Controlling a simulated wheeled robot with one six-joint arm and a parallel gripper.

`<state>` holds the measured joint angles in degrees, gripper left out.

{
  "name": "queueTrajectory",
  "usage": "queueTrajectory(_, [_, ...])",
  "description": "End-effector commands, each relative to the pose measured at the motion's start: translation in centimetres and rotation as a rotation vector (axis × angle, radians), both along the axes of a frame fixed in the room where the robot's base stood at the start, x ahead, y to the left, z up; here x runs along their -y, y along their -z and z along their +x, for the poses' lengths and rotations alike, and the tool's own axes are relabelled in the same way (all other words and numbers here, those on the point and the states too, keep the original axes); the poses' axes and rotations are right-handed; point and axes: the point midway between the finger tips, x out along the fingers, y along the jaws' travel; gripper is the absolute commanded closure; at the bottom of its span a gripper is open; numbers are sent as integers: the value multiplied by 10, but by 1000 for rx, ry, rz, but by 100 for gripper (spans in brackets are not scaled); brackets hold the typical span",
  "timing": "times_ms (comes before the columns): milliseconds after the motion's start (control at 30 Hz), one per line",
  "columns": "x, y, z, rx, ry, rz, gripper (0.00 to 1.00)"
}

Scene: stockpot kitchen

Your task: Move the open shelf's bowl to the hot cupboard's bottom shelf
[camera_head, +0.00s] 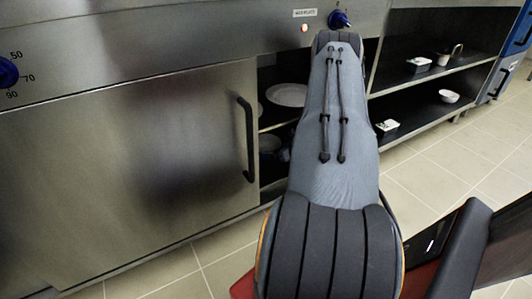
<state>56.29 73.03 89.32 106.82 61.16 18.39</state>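A small white bowl (449,97) sits on the lower board of the open shelf (420,103) at the right. The steel hot cupboard (150,150) fills the left; its door with a black handle (247,138) covers the left part. Right of the handle its dark inside shows, with a white plate (287,95) on the upper level and dark rounded items (270,143) on the bottom level, partly hidden by my arm. My gripper is not visible; my arm stretches forward through the middle of the view.
A white tub (387,125) lies on the lower board left of the bowl. Another white container (418,64) and a cup (446,55) stand on the upper board. A blue-fronted unit (502,78) is at far right. Tiled floor (440,170) is clear before the shelf.

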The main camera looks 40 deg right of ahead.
Motion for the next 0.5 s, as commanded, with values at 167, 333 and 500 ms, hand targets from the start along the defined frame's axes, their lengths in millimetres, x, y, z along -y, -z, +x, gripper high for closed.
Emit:
queueTrajectory(167, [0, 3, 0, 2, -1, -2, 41])
queueTrajectory(333, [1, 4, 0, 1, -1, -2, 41])
queueTrajectory(500, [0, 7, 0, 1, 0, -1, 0])
